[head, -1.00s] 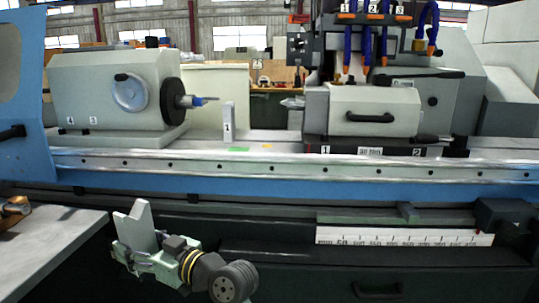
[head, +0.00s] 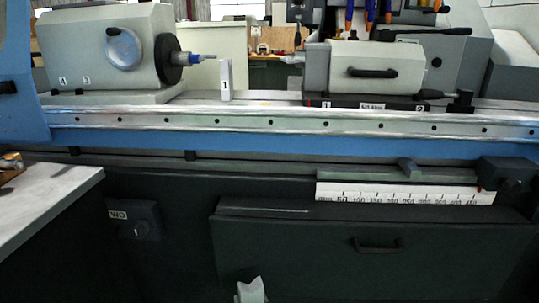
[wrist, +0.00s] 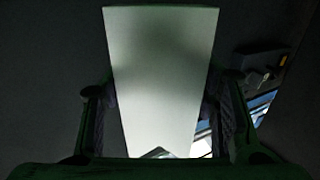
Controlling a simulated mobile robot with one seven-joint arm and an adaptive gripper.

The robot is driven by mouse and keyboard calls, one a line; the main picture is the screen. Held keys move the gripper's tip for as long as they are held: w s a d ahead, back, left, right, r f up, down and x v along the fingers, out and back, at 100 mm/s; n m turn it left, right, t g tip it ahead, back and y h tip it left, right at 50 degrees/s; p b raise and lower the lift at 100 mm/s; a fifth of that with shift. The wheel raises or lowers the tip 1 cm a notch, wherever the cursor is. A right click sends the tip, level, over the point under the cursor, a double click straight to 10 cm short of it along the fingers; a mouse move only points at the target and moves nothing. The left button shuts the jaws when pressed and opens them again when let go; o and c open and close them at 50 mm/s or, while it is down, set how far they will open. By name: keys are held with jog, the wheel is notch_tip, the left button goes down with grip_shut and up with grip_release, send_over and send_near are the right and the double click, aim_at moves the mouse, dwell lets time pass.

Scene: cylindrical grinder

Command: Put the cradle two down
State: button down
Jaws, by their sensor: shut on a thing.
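A pale cradle with a V-notched top (head: 250,291) shows at the bottom edge of the head view; most of it is cut off by the frame. In the wrist view the same pale block (wrist: 160,60) fills the middle, between the dark fingers of my gripper (wrist: 165,112), which is shut on it. No number can be read on it. The gripper itself is out of the head view. The held cradle is in front of the machine's dark lower front, below the bed. Another upright pale cradle marked 1 (head: 226,80) stands on the machine bed.
The workhead (head: 100,50) stands left on the bed, its spindle nose pointing right. The tailstock (head: 375,68) stands right. A light table (head: 45,200) is at the left; a drawer handle (head: 378,246) sticks out at right.

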jog(key=d+f+h, duration=0.1)
jog(key=d, duration=0.4)
notch_tip(320, 180, down, 12)
jog(key=s+n+g+y, duration=0.1)
jog(key=s+y, duration=0.1)
jog(key=y, duration=0.1)
jog(key=shift+s+r+n+y, duration=0.15)
jog(key=shift+s+n+y, duration=0.05)
jog(key=shift+n+y, duration=0.1)
dwell(1.0)
jog(key=shift+s, duration=0.1)
dwell(0.4)
